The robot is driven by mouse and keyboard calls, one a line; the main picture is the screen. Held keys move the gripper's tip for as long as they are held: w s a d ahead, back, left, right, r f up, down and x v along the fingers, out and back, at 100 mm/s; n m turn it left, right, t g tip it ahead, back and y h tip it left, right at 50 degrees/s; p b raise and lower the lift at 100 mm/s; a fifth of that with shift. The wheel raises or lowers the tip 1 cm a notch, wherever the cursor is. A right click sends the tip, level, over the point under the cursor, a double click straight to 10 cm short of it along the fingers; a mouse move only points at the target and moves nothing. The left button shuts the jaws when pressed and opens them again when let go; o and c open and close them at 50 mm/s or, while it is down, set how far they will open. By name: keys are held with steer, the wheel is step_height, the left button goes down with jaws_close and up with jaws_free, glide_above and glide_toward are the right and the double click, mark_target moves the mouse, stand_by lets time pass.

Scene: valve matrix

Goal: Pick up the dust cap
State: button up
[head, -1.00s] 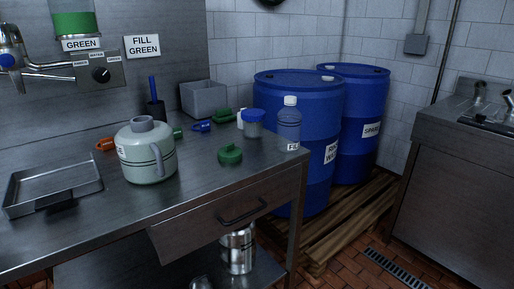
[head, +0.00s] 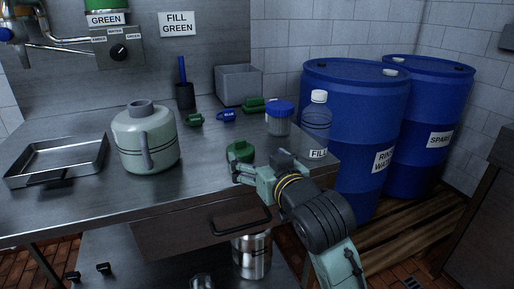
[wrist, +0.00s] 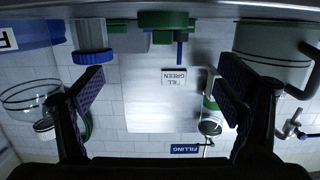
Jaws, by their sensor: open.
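A green dust cap (head: 240,151) sits on the steel bench near its front edge, right of the pale green jug (head: 146,140). My gripper (head: 260,166) is at its front right, close to the bench edge, and partly overlaps it in the head view. In the wrist view, which is upside down, my gripper (wrist: 162,85) is open and empty, fingers wide apart. A green piece that looks like the cap (wrist: 166,20) lies ahead between the fingers. I cannot tell whether a finger touches the cap.
A jar with a blue lid (head: 279,119) and a clear bottle (head: 317,125) stand right of the cap. Green and blue small parts, a grey bin (head: 238,85) and a brush holder (head: 184,96) stand behind. A steel tray (head: 57,160) lies left. Blue drums (head: 354,120) stand beyond.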

mark_target(241, 143)
steer(key=x, duration=0.4)
steer(key=shift+a+p, duration=0.2)
steer(key=shift+p, duration=0.15)
steer(key=shift+p+x, duration=0.95)
steer(key=shift+x, duration=2.15)
steer(key=c, duration=1.4)
